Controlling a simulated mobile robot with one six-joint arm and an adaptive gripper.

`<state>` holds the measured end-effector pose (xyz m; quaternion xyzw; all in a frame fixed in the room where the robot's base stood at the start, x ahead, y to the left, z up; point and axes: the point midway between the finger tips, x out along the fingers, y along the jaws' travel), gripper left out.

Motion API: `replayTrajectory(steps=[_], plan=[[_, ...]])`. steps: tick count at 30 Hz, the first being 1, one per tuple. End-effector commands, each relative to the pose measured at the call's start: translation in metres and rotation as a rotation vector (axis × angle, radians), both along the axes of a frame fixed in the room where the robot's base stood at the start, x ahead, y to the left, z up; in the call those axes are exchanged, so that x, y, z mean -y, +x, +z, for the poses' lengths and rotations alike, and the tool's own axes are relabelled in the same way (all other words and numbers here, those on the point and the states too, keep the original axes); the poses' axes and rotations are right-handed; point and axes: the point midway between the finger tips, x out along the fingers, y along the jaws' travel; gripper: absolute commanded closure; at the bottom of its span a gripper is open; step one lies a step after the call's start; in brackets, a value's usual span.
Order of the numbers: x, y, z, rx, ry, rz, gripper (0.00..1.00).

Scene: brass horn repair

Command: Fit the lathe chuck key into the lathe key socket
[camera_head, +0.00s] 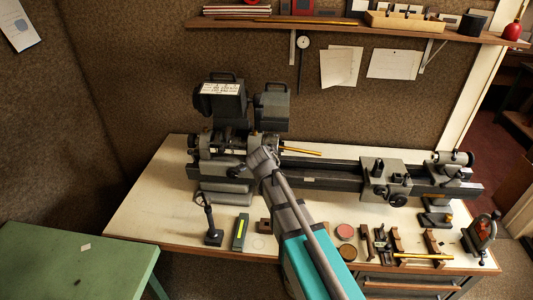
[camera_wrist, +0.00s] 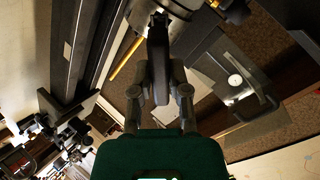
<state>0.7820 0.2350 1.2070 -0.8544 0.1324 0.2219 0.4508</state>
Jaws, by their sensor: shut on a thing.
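My gripper (camera_head: 262,157) is at the chuck end of the lathe headstock, in front of the chuck. In the wrist view my gripper (camera_wrist: 158,62) is shut on a dark, elongated piece, which I take to be the lathe chuck key (camera_wrist: 157,38). Its far end lies close to the lathe's metal chuck parts (camera_wrist: 187,12). The lathe (camera_head: 320,170) stands along the back of the bench, its headstock at the left. The key socket is not clearly visible, so I cannot tell whether the key touches or enters it. In the head view my gripper hides the key.
A brass rod (camera_head: 302,150) sticks out rightward from the chuck. A black-based upright stand (camera_head: 212,225), a green block (camera_head: 240,232) and several small tools lie on the bench front (camera_head: 150,225). A shelf (camera_head: 340,28) hangs above. A green table (camera_head: 75,265) is at lower left.

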Motion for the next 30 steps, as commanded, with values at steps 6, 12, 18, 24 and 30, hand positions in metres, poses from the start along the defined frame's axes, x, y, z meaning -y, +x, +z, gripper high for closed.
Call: replayTrajectory(steps=[6, 12, 18, 24, 30], plan=[[0.000, 0.005, -0.003, 0.001, 0.000, 0.000, 1.00], [0.000, 0.008, -0.005, 0.001, 0.000, 0.000, 1.00], [0.000, 0.012, -0.007, 0.001, 0.000, 0.000, 1.00], [0.000, 0.016, -0.009, 0.001, 0.000, 0.000, 1.00], [0.001, 0.017, -0.010, 0.001, -0.001, 0.001, 0.93]])
